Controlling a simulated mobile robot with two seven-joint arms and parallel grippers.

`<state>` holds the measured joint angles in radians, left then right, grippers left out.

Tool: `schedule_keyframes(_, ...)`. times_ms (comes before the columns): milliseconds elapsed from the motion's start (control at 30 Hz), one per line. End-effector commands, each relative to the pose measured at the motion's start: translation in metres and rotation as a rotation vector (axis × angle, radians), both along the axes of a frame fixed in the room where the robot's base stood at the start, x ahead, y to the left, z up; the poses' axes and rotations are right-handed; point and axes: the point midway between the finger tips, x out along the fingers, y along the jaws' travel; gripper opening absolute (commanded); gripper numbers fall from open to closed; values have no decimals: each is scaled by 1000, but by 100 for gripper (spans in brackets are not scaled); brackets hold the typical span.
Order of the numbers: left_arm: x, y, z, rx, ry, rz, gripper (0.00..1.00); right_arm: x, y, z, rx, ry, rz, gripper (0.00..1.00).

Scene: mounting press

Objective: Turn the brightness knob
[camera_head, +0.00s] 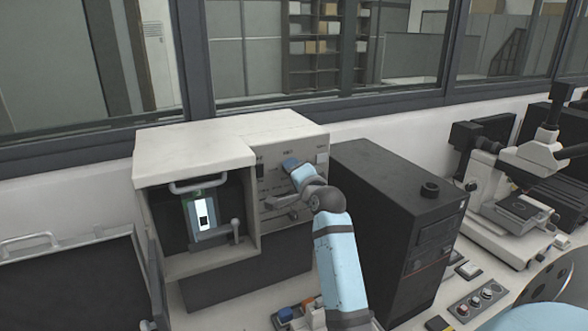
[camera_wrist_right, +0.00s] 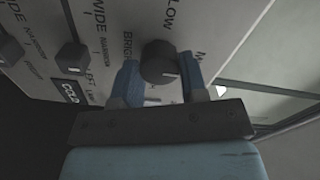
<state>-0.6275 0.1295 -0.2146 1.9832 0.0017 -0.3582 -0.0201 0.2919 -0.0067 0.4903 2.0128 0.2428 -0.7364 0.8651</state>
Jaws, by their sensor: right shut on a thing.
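The brightness knob (camera_wrist_right: 160,62) is a dark round knob on the pale panel, with part of the "BRIGHT" label beside it in the right wrist view. My right gripper (camera_wrist_right: 160,75) has its two blue fingers on either side of the knob, shut on it. In the head view, my right gripper (camera_head: 291,164) is at the upper part of the front panel (camera_head: 322,143) of the cream machine (camera_head: 195,150). The knob is hidden there behind the gripper. My left gripper is not in view.
A smaller dark knob (camera_wrist_right: 73,57) and a "COLD" label sit left of the gripper in the wrist view. A black computer tower (camera_head: 400,190) stands close to the right of my right arm. A microscope (camera_head: 520,190) stands farther right. Windows line the back.

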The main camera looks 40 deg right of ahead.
Motion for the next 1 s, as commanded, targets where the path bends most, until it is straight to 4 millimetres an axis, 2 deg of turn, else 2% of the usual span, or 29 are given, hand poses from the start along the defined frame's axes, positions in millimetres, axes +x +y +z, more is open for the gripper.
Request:
schedule_keyframes(433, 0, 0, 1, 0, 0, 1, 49, 0, 0, -1, 10, -2, 0, 16)
schedule_keyframes(467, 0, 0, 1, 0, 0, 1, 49, 0, 0, -1, 10, -2, 0, 42)
schedule_keyframes(567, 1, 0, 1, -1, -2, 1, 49, 0, 0, -1, 10, -2, 0, 65)
schedule_keyframes(1000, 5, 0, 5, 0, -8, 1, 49, 2, 1, 1, 10, -3, 1, 65)
